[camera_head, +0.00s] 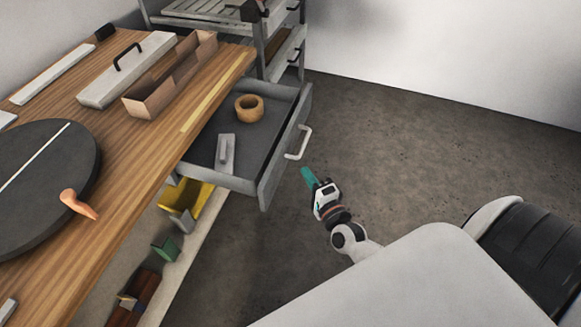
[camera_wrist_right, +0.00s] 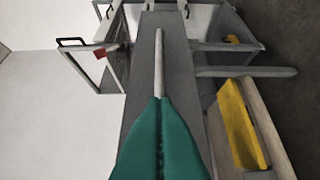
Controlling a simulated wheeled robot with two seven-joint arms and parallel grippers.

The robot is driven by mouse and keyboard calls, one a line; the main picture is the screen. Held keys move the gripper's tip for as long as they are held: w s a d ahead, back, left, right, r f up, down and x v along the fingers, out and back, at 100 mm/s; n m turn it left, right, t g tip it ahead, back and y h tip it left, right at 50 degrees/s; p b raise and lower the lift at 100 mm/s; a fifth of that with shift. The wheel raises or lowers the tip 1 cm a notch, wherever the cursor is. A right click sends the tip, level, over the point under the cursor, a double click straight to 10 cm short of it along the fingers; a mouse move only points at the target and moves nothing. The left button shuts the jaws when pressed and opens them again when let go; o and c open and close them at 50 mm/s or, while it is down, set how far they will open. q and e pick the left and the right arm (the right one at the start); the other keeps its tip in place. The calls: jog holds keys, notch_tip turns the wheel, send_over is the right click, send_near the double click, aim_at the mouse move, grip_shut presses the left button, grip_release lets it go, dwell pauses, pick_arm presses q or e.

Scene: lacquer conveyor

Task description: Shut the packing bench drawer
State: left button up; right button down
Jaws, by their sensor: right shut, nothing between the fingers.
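The packing bench drawer (camera_head: 262,185) is pulled out from under the wooden bench top. It holds a roll of brown tape (camera_head: 249,107) and a small grey tool (camera_head: 226,154). Its pale bar handle (camera_head: 298,143) is on the front panel. My right gripper (camera_head: 306,174), with green fingers, is shut and empty. It is just outside the drawer front, a little below the handle in the head view. In the wrist view the shut fingers (camera_wrist_right: 160,130) point at the grey drawer front (camera_wrist_right: 140,75), with the handle (camera_wrist_right: 159,62) beyond their tips. My left gripper is not in view.
The bench top (camera_head: 120,190) carries a dark round turntable (camera_head: 40,175), an open cardboard box (camera_head: 170,78) and a pale lidded case (camera_head: 125,70). A yellow bin (camera_head: 190,200) sits on the shelf below. A grey rack (camera_head: 268,50) stands behind. The floor (camera_head: 420,140) at right is clear.

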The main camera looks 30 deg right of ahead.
aim_at(284, 158)
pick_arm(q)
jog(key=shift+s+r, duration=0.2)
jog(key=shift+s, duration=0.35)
pick_arm(e)
jog(key=shift+w+a, duration=0.4)
jog(key=shift+w, duration=0.4)
jog(key=shift+w+a, duration=0.45)
jog(key=shift+w, duration=0.3)
jog(key=shift+w+a, duration=0.4)
jog(key=shift+w, duration=0.4)
jog(key=shift+w+a, duration=0.1)
